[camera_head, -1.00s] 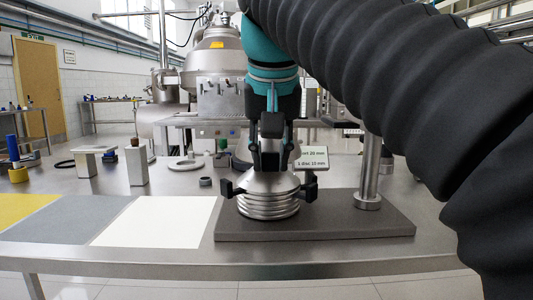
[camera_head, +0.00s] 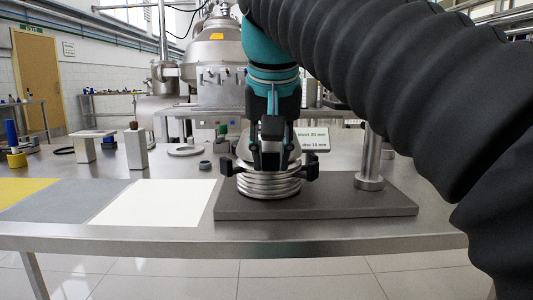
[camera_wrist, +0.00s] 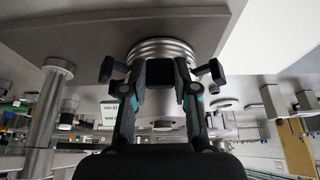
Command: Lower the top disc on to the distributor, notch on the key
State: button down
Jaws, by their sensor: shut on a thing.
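My gripper (camera_head: 270,163) points straight down over the silver ringed stack (camera_head: 268,188), its fingers drawn in around a dark block (camera_wrist: 160,74). It is shut on what I take to be the top disc (camera_head: 289,171), a pale metal cone mostly hidden behind the fingers. Dark knobs (camera_head: 227,168) (camera_head: 311,169) stick out on both sides. The stack stands on a dark grey base plate (camera_head: 340,208) and also shows in the wrist view (camera_wrist: 160,48). I cannot tell the top disc from the distributor below it, nor see the notch or key or any gap.
A metal post (camera_head: 369,155) rises from the base plate at right. A small sign (camera_head: 313,139) stands behind the stack. Yellow, grey and white (camera_head: 158,202) patches lie on the table at left. Metal blocks (camera_head: 134,148) and a ring stand farther back.

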jog(key=shift+f, duration=0.1)
jog(key=shift+f, duration=0.3)
jog(key=c, duration=0.8)
grip_release()
jog(key=v, duration=0.7)
jog(key=shift+r, duration=0.25)
jog(key=shift+s, duration=0.1)
